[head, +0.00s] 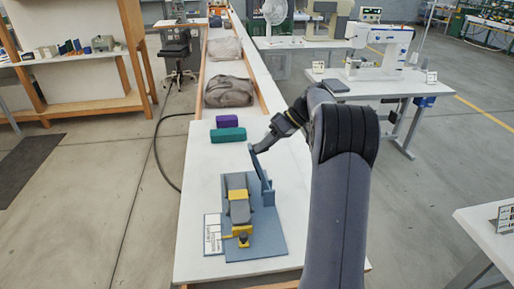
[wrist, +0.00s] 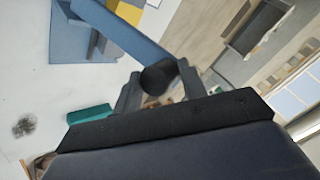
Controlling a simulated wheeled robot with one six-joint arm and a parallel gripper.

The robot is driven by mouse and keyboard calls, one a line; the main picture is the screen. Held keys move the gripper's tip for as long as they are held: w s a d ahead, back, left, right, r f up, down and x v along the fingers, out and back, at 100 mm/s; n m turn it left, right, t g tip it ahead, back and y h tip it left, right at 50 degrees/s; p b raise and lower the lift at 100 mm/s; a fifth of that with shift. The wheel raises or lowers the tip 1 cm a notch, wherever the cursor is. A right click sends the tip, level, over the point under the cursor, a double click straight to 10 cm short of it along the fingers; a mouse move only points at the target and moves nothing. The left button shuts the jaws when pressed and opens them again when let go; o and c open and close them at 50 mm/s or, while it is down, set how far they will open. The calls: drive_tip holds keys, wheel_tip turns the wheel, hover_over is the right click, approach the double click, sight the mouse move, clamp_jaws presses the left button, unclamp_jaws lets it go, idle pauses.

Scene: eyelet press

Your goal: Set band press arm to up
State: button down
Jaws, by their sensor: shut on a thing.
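The band press (head: 270,244) has a blue base plate lying on the white table. Its blue press arm (head: 258,167) rises steeply from the bracket (head: 268,194) at the plate's right side and leans a little left. In the wrist view the blue arm (wrist: 125,32) runs from the upper left to a black round knob (wrist: 158,77). My gripper (wrist: 160,88) is shut on this knob, one finger on each side. In the head view my gripper (head: 257,149) is at the arm's upper end, and the knob is hard to make out there.
A grey and yellow clamp-like part (head: 238,205) and a white label card (head: 212,234) are on the left of the press. A teal block (head: 228,135) and a purple block (head: 227,121) lie behind it. Grey cloth bundles (head: 229,91) lie farther back. The table's left side is clear.

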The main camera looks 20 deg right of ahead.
drive_tip(key=c, duration=2.2)
unclamp_jaws()
drive_tip(key=shift+s+d+f, duration=0.2)
drive_tip(key=shift+d+f, duration=0.1)
drive_tip(key=shift+d, duration=0.35)
drive_tip(key=shift+s+d+f, duration=0.2)
drive_tip(key=shift+d+f, duration=0.1)
drive_tip(key=shift+d, duration=0.3)
drive_tip(key=c, duration=1.2)
unclamp_jaws()
drive_tip(key=shift+o, duration=0.7)
drive_tip(key=shift+w+d+f, duration=0.15)
drive_tip(key=shift+w, duration=0.05)
drive_tip(key=shift+r, duration=0.35)
drive_tip(key=shift+r, duration=0.15)
drive_tip(key=v, duration=1)
drive_tip(key=shift+r, duration=0.2)
drive_tip(key=shift+f, duration=0.1)
